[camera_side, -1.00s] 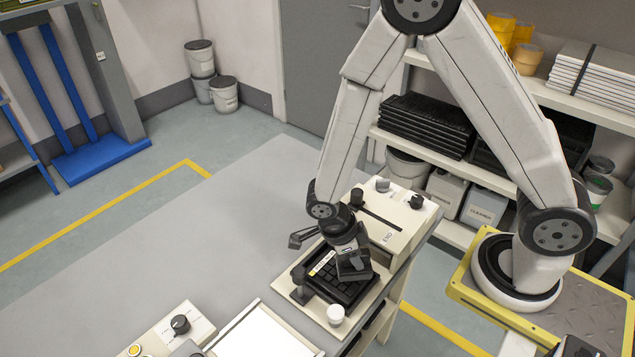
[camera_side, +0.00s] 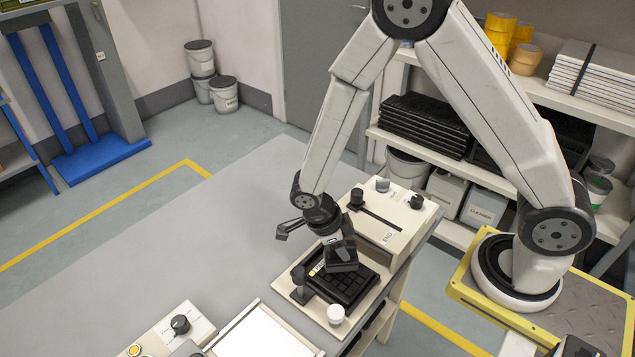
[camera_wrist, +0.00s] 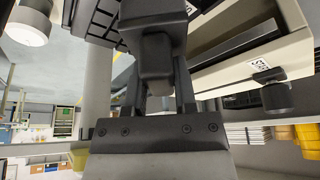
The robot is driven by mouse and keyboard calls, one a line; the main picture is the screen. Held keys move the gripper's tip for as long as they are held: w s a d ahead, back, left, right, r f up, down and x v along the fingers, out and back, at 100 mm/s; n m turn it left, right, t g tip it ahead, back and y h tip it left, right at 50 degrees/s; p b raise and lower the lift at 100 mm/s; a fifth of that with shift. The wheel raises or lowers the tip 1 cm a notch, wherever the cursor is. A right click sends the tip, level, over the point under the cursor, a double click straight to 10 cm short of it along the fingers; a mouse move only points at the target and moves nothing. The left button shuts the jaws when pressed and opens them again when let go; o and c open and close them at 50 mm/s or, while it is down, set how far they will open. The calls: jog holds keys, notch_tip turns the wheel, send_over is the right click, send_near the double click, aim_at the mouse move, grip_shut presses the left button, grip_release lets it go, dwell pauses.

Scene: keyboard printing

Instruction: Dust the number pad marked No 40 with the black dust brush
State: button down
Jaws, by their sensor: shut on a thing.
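A black number pad (camera_side: 349,288) lies on the cream fixture plate (camera_side: 312,313). A pale label strip (camera_side: 316,269) shows at its left edge; its marking is too small to read. My gripper (camera_wrist: 158,85) is shut on the black dust brush (camera_wrist: 154,25), which is a dark block between the two fingers in the wrist view. In the side view the brush (camera_side: 341,257) is over the far left part of the pad. I cannot tell whether its bristles touch the keys. The pad also shows partly at the top of the wrist view (camera_wrist: 103,18), behind the brush.
A dark clamp post (camera_side: 300,283) and a white knob (camera_side: 336,314) stand at the pad's near side. A cream box with knobs (camera_side: 395,230) stands just behind it. A white-topped tray (camera_side: 262,335) is at the front. The grey bench at left (camera_side: 190,240) is clear.

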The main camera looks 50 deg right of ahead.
jog(key=shift+s, duration=2.8)
jog(key=shift+w, duration=3.85)
jog(key=shift+w+r, duration=0.15)
jog(key=shift+r, duration=0.85)
notch_tip(320, 180, up, 6)
jog(key=shift+a, duration=0.1)
